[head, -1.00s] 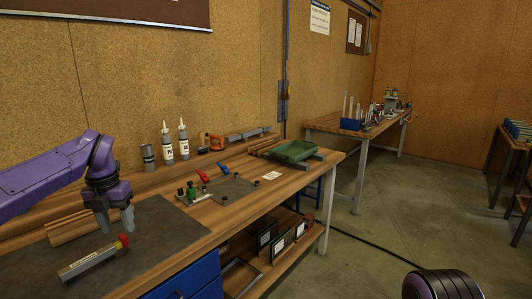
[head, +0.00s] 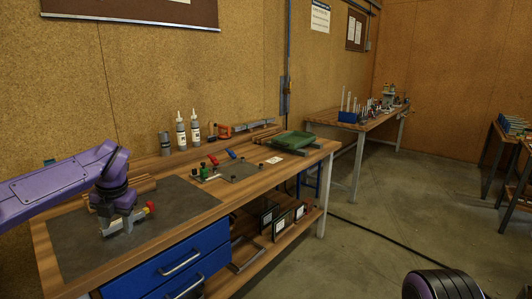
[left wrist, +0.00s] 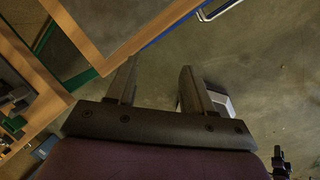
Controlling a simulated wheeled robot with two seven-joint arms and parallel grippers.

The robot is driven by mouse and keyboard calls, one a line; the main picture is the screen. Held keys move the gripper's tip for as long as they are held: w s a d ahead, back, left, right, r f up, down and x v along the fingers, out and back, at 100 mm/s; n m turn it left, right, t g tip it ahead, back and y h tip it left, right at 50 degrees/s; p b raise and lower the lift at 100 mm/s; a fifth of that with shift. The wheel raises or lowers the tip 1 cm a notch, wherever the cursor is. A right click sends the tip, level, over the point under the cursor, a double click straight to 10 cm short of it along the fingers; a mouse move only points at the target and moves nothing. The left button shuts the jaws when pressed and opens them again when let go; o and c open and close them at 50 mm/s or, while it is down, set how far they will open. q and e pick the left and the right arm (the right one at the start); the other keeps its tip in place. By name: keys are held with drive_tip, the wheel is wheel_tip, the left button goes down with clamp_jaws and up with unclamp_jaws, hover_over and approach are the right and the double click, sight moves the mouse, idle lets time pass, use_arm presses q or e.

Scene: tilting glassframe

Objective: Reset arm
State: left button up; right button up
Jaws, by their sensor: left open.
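My left gripper (head: 122,226) hangs down over the dark mat (head: 75,240) on the workbench, fingers low in the head view. In that view it overlaps a grey metal bar with a red end (head: 150,207); I cannot tell whether it touches it. In the left wrist view the two fingers (left wrist: 160,88) are spread, with nothing held between them; bare floor shows behind. My right gripper is out of view.
Blue drawers (head: 180,262) are below. A second bench (head: 360,137) stands behind. Open floor (head: 385,215) lies to the right.

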use_arm(q)
drive_tip(key=s+d+f+m+t+y, duration=0.1)
drive_tip(key=s+d+f+m+t, duration=0.15)
drive_tip(key=f+m, duration=0.5)
drive_tip(key=s+d+f+m+t+y, duration=0.25)
drive_tip(key=d+f+m, duration=0.2)
drive_tip(key=f, duration=0.55)
drive_tip(key=s+d+f+m+t+y, duration=0.1)
drive_tip(key=s+d+f+m+t, duration=0.15)
drive_tip(key=f+m, duration=0.5)
drive_tip(key=s+d+f+m+g+h, duration=0.1)
drive_tip(key=s+f+m+h, duration=0.15)
drive_tip(key=s+f, duration=0.45)
drive_tip(key=s+d+f+m+g+h, duration=0.15)
drive_tip(key=s+f+m, duration=0.3)
drive_tip(key=s, duration=0.45)
drive_tip(key=s+a+f+m+g, duration=0.1)
drive_tip(key=s, duration=0.7)
drive_tip(key=s+a+f+m+g, duration=0.2)
drive_tip(key=s, duration=0.6)
drive_tip(key=shift+a+f+g, duration=0.3)
